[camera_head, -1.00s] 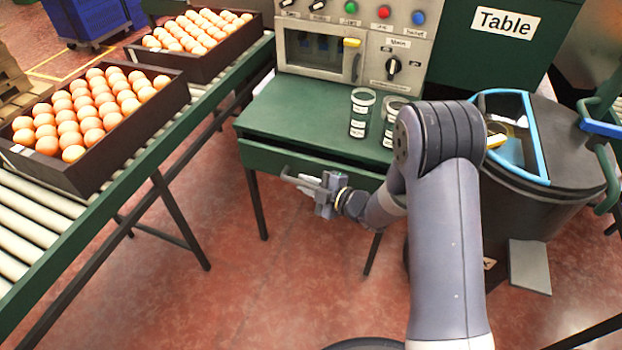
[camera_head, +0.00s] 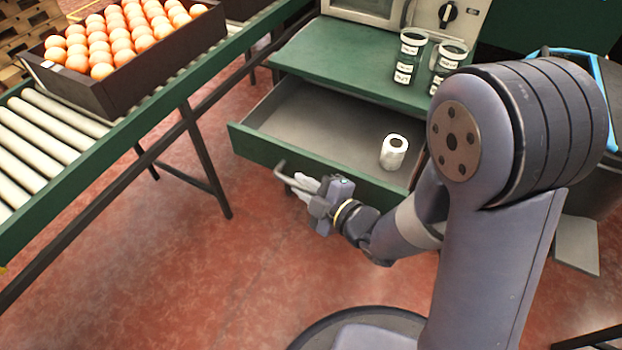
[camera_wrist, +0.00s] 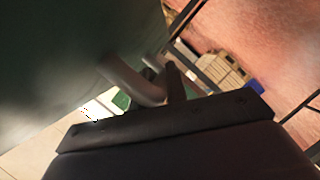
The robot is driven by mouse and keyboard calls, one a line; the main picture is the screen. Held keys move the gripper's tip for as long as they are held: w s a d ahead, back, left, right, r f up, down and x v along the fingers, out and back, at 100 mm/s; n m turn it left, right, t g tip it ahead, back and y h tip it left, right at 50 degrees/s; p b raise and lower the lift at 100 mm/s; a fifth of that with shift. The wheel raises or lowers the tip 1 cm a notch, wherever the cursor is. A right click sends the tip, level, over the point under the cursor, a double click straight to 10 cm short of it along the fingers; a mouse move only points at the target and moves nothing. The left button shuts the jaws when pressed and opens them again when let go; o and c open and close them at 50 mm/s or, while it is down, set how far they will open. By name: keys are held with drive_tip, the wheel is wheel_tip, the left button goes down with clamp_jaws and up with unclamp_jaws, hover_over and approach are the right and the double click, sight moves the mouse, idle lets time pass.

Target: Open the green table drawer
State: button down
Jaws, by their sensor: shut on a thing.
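The green table (camera_head: 345,58) stands at the upper middle of the head view. Its drawer (camera_head: 257,149) is pulled well out, and its grey inside shows. A white roll-like item (camera_head: 394,152) stands in the drawer's right part. My gripper (camera_head: 299,187) is at the drawer front, shut on the grey handle (camera_head: 281,170). In the wrist view the handle (camera_wrist: 133,80) shows as a curved bar at the fingers, beside the dark green drawer front (camera_wrist: 70,50). My arm hides the drawer's right end.
A roller conveyor (camera_head: 45,137) with a dark crate (camera_head: 155,75) of round orange items runs along the left. Two labelled jars (camera_head: 409,58) stand on the tabletop near a machine (camera_head: 365,8). Red floor in front of the drawer is free.

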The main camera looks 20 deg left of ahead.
drive_tip(key=shift+s, duration=0.2)
drive_tip(key=c, duration=1.4)
unclamp_jaws()
drive_tip(key=p+v, duration=0.1)
drive_tip(key=v, duration=0.9)
drive_tip(key=shift+d+p, duration=0.3)
drive_tip(key=shift+d, duration=0.1)
drive_tip(key=shift+s+r, duration=0.1)
drive_tip(key=shift+a, duration=0.1)
